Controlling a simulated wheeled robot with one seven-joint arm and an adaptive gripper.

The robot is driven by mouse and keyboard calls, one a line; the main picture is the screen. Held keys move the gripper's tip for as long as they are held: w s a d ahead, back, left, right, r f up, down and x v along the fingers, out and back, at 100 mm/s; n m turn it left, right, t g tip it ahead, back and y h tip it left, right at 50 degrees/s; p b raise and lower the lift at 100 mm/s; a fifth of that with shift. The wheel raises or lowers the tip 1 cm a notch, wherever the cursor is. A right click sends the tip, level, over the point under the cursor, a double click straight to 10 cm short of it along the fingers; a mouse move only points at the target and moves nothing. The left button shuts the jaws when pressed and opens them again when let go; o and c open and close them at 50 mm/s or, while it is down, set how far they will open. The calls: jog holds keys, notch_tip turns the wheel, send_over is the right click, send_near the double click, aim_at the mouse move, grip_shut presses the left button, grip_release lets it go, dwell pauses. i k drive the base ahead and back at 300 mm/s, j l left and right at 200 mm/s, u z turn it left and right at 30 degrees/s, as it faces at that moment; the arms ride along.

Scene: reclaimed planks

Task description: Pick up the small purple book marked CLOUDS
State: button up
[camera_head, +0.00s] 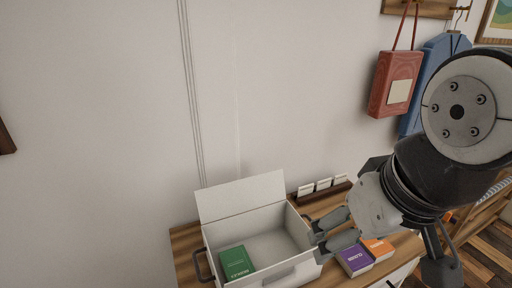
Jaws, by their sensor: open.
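The small purple book (353,261) lies on the wooden top to the right of the white box. White lettering shows on its cover, upside down and too small to read surely. My gripper (320,239) is open, with its fingers pointing left, above and a little left of the purple book in the picture. No object shows between its fingers. The gripper's lower finger is close to the book's upper edge in the picture; I cannot tell the height between them.
An orange book (379,249) lies just right of the purple one. An open white box (216,240) with its lid raised holds a green book (237,262). A wooden holder with white cards (323,186) stands behind. A red bag (394,82) hangs on the wall.

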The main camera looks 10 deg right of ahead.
aim_at(354, 260)
jog(key=l+z, duration=0.15)
jog(key=l, duration=1.6)
jog(key=k, duration=0.05)
